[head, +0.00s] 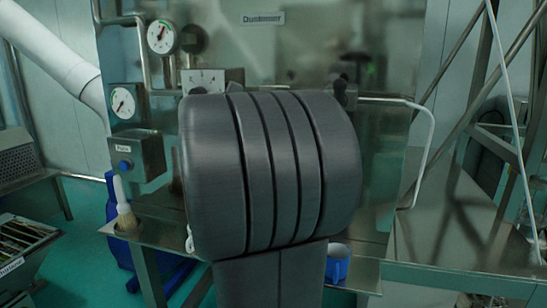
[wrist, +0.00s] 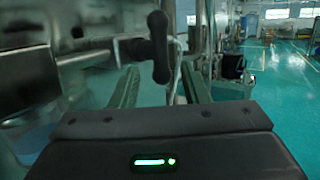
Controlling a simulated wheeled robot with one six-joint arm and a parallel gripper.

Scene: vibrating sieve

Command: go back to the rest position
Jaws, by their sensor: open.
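In the wrist view my gripper (wrist: 159,70) shows with its two dark greenish fingers apart and nothing held between them. A black rounded handle (wrist: 158,46) on a metal rod appears above and between the fingertips. I cannot tell how far beyond the fingertips it is, or whether they touch it. In the head view my own dark grey arm fills the middle of the picture and hides much of the machine. My gripper cannot be made out there.
The machine panel carries an upper gauge (head: 161,37), a lower gauge (head: 123,103) and a blue button (head: 125,164). A brush (head: 125,207) stands at the shelf's left, a blue container (head: 337,264) at its front right. Open green floor (wrist: 285,62) lies at the right in the wrist view.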

